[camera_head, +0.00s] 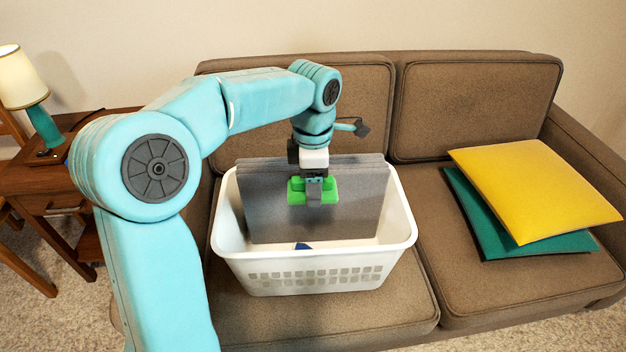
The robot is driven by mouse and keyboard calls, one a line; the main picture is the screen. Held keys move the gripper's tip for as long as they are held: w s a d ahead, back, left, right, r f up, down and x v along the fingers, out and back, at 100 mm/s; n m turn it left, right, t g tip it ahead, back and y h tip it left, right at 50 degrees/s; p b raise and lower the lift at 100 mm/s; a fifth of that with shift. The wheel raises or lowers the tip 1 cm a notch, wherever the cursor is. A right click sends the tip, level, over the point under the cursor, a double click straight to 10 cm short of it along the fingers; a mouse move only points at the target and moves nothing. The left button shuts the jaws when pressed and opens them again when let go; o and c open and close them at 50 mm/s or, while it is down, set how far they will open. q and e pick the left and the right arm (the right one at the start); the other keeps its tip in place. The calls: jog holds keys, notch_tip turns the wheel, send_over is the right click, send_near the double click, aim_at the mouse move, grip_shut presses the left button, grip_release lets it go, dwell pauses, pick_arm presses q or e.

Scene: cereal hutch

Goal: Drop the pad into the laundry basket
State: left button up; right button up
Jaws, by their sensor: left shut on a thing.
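The pad is a flat grey panel (350,215), held upright in the white laundry basket (318,278). The basket stands on the left seat of the brown sofa. My left gripper (314,196), with green fingers, is above the basket and shut on the pad near its top edge. The pad's lower part is inside the basket's walls; whether it touches the bottom I cannot tell. A small blue thing (303,246) shows inside the basket, in front of the pad. My right gripper is not in view.
A yellow cushion (535,190) lies on a teal one (475,222) on the right seat of the sofa (480,290). A wooden side table (35,178) with a lamp (20,80) stands at the left. Bare seat lies between basket and cushions.

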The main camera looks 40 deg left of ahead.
pick_arm(q)
jog(key=o, duration=1.1)
jog(key=shift+r, duration=0.1)
notch_tip(320, 180, up, 16)
jog(key=p, duration=0.7)
jog(key=shift+r, duration=0.1)
